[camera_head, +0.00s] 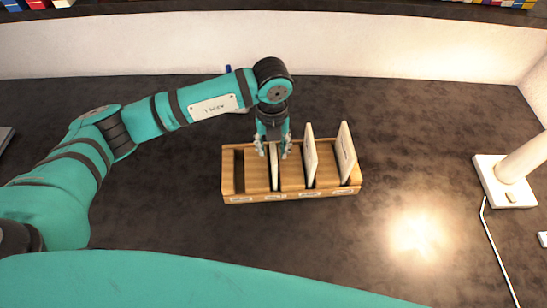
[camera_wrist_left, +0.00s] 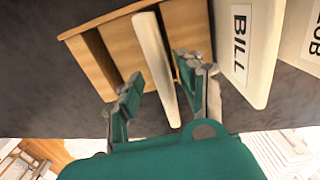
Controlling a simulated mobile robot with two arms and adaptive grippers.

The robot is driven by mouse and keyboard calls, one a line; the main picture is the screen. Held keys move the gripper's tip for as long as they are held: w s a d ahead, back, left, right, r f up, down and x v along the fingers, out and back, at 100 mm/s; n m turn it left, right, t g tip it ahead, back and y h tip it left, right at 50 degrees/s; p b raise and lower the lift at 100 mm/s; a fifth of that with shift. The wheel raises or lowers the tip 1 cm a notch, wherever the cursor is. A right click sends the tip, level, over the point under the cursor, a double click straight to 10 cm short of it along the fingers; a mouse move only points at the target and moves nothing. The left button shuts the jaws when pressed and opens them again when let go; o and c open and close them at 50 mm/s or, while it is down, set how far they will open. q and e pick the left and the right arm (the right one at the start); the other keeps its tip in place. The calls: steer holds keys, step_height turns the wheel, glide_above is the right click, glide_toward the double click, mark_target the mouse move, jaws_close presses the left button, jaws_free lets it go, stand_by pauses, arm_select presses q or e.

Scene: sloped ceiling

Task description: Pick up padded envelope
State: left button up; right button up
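A wooden rack (camera_head: 318,193) with several slots stands on the dark table. A thin pale envelope-like item (camera_head: 274,168) stands upright in it, seen edge-on in the left wrist view (camera_wrist_left: 153,58). My left gripper (camera_head: 273,148) points down over the rack, its fingers open on either side of this item. In the left wrist view the gripper (camera_wrist_left: 158,88) shows a gap at the left finger; the right finger is closer to the item. I cannot tell whether this is the padded envelope. My right gripper is not in view.
Two more pale items stand to the right, a middle one (camera_head: 309,156) and a right one (camera_head: 346,153). One visible label reads "BILL" (camera_wrist_left: 240,45). The rack's leftmost slot looks empty. A white lamp base (camera_head: 490,170) with a cable is at the right. The table around the rack is clear.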

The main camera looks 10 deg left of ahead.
mark_target(290, 170)
arm_select(q)
step_height(290, 170, down, 4)
steer(key=shift+w+d+r+p, duration=0.1)
steer(key=shift+r+p, duration=0.05)
steer(key=shift+p, duration=0.8)
steer(key=shift+f, duration=0.6)
jaws_close()
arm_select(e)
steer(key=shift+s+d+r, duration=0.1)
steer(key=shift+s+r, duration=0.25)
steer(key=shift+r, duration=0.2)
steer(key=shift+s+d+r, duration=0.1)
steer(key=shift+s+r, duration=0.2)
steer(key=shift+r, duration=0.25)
